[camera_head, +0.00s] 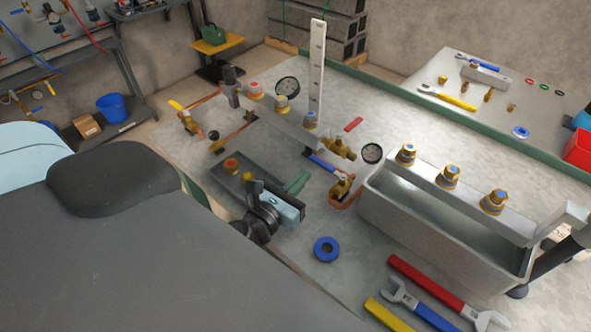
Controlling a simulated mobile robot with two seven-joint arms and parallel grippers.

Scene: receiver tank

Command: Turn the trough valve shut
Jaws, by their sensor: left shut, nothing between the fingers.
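A grey metal trough (385,222) stands at the right of the bench, with several brass knob valves on the rail across it. A brass valve with a blue lever (322,165) is by the trough's left end. A red lever (353,125) stands out behind it, near a brass fitting (340,149). Which one the task calls the trough valve I cannot tell for sure. My left gripper (266,210) is dark, small and partly hidden by my own body. It is shut and empty, left of the blue-lever valve and apart from it. My right gripper is not in view.
A blue ring (326,249) lies on the bench. A red-handled wrench (430,288) and other tools lie in front of the trough. Pressure gauges (372,153) and an upright white scale (317,65) stand near the pipework. A side table (470,125) holds tools.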

